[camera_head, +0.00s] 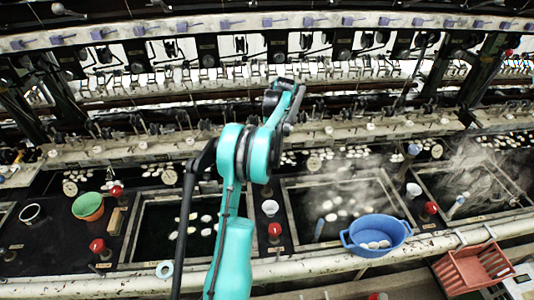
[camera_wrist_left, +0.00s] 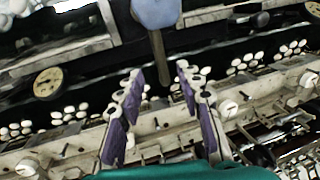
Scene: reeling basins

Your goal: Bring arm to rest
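A teal and black arm of mine, which I take to be the left, rises from the bottom middle of the head view and reaches over the machine. Its far end is dark and small there, and its fingers cannot be made out. In the left wrist view my left gripper (camera_wrist_left: 160,72) is open, its two purple-padded fingers apart with nothing gripped between them. Beyond the fingertips a blue rounded thing (camera_wrist_left: 155,11) with a brownish stem shows at the top. My right gripper is not in view.
A blue basin (camera_head: 376,236) with white cocoons stands on the front ledge. Green and orange bowls (camera_head: 88,206) are at left, a red crate (camera_head: 474,266) at lower right. Dark water basins with floating cocoons lie either side of the arm. Machine rails (camera_head: 300,143) run behind.

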